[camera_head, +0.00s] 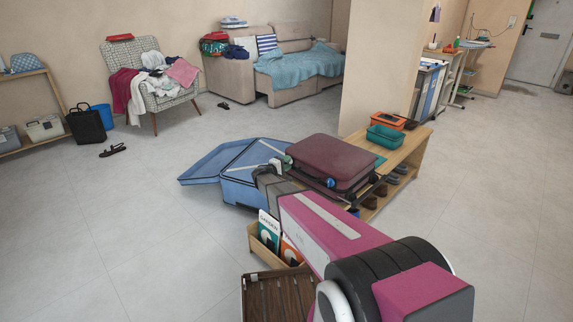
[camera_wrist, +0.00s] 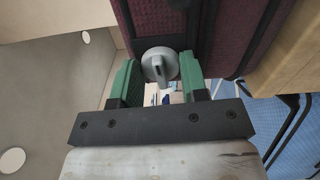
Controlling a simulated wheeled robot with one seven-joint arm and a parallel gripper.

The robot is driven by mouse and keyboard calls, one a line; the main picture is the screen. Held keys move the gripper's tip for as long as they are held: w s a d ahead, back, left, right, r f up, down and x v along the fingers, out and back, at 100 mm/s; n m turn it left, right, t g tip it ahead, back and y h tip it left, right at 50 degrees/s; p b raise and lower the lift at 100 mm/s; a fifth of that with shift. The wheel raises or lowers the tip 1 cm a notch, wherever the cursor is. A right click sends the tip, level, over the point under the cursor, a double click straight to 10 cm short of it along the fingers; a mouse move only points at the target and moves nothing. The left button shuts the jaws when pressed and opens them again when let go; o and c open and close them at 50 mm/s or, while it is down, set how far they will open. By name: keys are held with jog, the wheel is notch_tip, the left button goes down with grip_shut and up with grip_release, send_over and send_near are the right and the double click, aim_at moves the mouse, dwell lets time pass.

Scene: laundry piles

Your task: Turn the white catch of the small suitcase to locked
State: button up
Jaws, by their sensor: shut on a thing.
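The small suitcase (camera_head: 330,157) is maroon with dark trim and lies shut on the wooden bench. Its fabric side (camera_wrist: 228,32) fills the top middle of the wrist view. The white catch (camera_wrist: 160,64) looks light grey there, a round knob with a raised ridge that stands close to upright in the picture. My gripper (camera_wrist: 160,76) has green fingers, one on each side of the catch, and is shut on it. In the head view my gripper (camera_head: 281,164) is at the left end of the suitcase, and the catch is too small to make out clearly.
A blue knob (camera_head: 330,183) shows on the suitcase's front side. An open blue suitcase (camera_head: 238,190) stands left of the bench (camera_head: 412,150). Orange (camera_head: 386,120) and teal (camera_head: 385,137) containers sit behind the suitcase. A book box (camera_head: 262,250) is below my arm.

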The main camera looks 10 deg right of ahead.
jog(key=shift+m, duration=0.6)
jog(key=o, duration=0.9)
jog(key=shift+s+a, duration=0.1)
jog(key=v, duration=1)
jog(key=shift+s+a, duration=0.2)
jog(key=shift+a, duration=0.05)
jog(key=shift+d, duration=0.1)
